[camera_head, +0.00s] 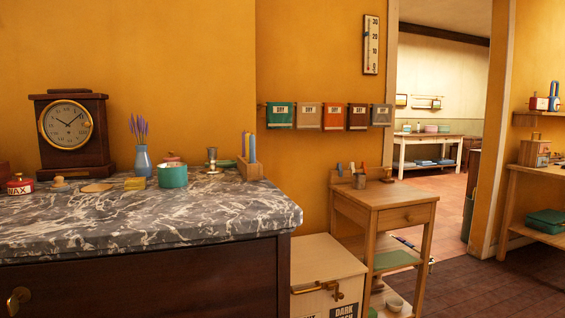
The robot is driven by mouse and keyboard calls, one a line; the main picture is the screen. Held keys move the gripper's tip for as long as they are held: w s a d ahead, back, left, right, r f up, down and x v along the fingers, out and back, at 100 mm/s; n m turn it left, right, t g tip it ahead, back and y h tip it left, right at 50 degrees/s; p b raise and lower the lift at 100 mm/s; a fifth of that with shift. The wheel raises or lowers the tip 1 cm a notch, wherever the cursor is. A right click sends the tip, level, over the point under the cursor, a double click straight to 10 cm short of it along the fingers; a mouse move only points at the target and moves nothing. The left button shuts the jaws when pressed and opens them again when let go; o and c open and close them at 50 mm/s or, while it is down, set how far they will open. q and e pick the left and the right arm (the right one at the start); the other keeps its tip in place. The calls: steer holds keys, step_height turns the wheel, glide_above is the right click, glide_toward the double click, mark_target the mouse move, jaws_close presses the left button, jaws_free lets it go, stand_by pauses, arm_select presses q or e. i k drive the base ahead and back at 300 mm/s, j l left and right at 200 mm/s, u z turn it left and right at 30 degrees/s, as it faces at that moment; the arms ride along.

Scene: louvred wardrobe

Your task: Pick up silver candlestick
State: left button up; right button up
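A silver candlestick (212,160) stands upright toward the back right of the marble-topped cabinet (150,213). It is small in the head view, with a wide top and a narrower stem. It stands to the right of a teal pot (173,177) and to the left of a wooden holder (250,171) with blue and pale upright sticks. Neither of my grippers shows in the head view.
A mantel clock (72,132) and a blue vase (142,162) with purple stems stand at the left. A yellow block (135,184) lies near the teal pot. A wooden side table (386,200) stands to the right. The front of the marble is clear.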

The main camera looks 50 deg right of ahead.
mark_target(212, 151)
steer(key=j+z, duration=0.15)
steer(key=z, duration=1.25)
steer(key=j, duration=0.45)
steer(key=k+j, duration=0.1)
steer(key=j, duration=0.4)
steer(key=i+l, duration=0.35)
steer(key=k+z, duration=0.05)
